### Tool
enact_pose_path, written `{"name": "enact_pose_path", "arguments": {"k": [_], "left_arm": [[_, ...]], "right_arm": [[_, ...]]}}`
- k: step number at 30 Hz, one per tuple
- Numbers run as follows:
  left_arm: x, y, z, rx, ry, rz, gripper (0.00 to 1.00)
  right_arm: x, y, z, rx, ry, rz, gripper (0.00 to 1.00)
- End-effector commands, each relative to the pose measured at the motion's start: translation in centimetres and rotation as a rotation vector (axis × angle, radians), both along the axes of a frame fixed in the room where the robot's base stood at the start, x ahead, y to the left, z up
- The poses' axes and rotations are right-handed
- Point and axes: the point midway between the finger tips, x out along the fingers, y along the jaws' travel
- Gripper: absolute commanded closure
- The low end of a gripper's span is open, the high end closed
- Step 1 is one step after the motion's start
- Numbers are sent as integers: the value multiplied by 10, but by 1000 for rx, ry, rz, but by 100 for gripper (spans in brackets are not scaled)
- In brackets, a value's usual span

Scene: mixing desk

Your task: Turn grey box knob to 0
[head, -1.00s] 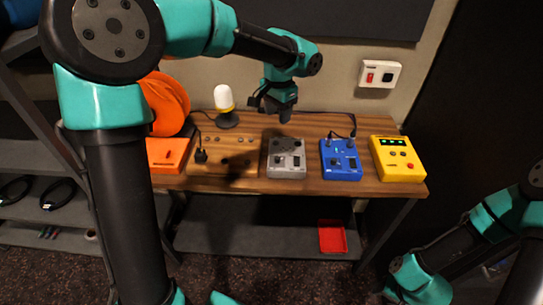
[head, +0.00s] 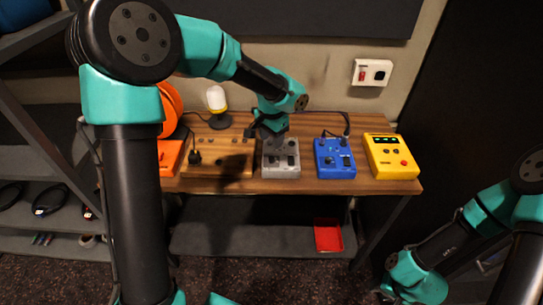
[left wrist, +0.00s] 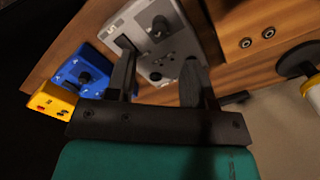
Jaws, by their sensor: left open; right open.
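The grey box (head: 281,172) stands on the wooden desk between a wooden panel and the blue box. In the left wrist view the grey box (left wrist: 183,38) shows a black knob (left wrist: 158,30) and a small rocker-like part near its edge. My left gripper (head: 276,140) is over the rear part of the grey box and hides some of its top. In the left wrist view its two fingers (left wrist: 156,55) are apart with nothing between them, short of the knob in the picture. The knob's setting is too small to read. My right gripper is out of view; only parts of my right arm show.
A blue box (head: 335,160) and a yellow box (head: 391,157) stand to the right. A lamp (head: 217,105) and an orange box (head: 170,157) are to the left. A red tray (head: 328,236) lies on the shelf below. A wall switch panel (head: 372,73) is behind.

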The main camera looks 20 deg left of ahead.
Motion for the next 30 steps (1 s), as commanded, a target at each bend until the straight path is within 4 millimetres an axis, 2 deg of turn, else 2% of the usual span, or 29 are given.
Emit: {"name": "enact_pose_path", "arguments": {"k": [6, 13, 18, 26, 30], "left_arm": [[-1, 0, -39, 2, 4, 0, 52], [0, 0, -71, 1, 2, -2, 52], [0, 0, -81, 0, 0, -1, 52], [0, 0, -82, 0, -1, -1, 52], [0, 0, -82, 0, -1, -1, 63]], "right_arm": [[0, 0, 0, 0, 0, 0, 57], [0, 0, 0, 0, 0, 0, 57], [0, 0, 0, 0, 0, 0, 57], [0, 0, 0, 0, 0, 0, 57], [0, 0, 0, 0, 0, 0, 57]]}}
